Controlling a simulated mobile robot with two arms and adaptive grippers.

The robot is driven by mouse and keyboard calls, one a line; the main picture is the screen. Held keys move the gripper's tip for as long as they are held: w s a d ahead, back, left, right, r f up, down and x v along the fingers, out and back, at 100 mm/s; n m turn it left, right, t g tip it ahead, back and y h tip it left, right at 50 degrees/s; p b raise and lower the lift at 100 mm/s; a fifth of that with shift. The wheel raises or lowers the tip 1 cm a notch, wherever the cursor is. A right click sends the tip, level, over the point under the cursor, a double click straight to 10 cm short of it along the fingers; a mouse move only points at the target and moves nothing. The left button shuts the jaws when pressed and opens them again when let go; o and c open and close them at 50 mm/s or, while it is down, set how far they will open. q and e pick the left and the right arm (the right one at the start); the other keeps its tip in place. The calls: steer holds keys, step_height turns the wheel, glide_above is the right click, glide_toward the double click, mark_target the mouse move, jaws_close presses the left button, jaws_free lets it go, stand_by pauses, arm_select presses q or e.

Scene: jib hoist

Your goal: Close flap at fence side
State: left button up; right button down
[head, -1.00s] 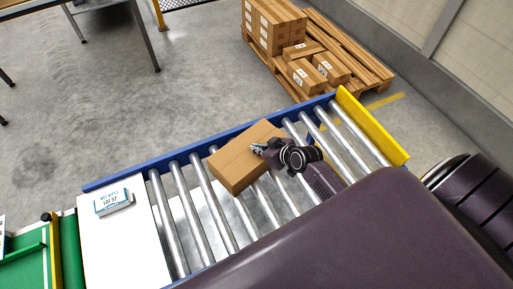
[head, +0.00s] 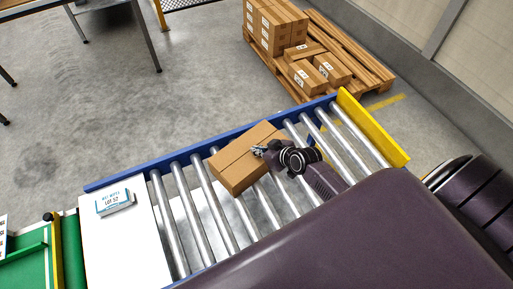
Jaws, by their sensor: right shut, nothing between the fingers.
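A brown cardboard box (head: 236,166) sits at an angle on the roller conveyor, close to the blue side rail. Its top looks flat, with a thin line running along it; which flaps are up or down is too small to tell. My right gripper (head: 257,151) is shut and empty at the right part of the box top. Its fingers and wrist hide that part of the box, and I cannot tell whether they touch it. My left gripper is not in view.
The roller conveyor has a blue rail (head: 150,173) and a yellow end stop (head: 374,128). A white plate (head: 125,245) with a lot sign (head: 114,201) lies left of the rollers. A pallet (head: 352,55) with several boxes stands behind. Open floor lies beyond the rail.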

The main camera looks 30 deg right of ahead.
steer(key=shift+w+r+p, duration=0.1)
steer(key=shift+r+p, duration=0.25)
steer(key=shift+r, duration=0.35)
steer(key=r+p, duration=0.3)
steer(key=shift+s+d+r+p, duration=0.1)
steer(key=shift+s+r+p, duration=0.15)
steer(key=shift+r+p, duration=0.1)
steer(key=v, duration=0.9)
steer(key=shift+r, duration=0.3)
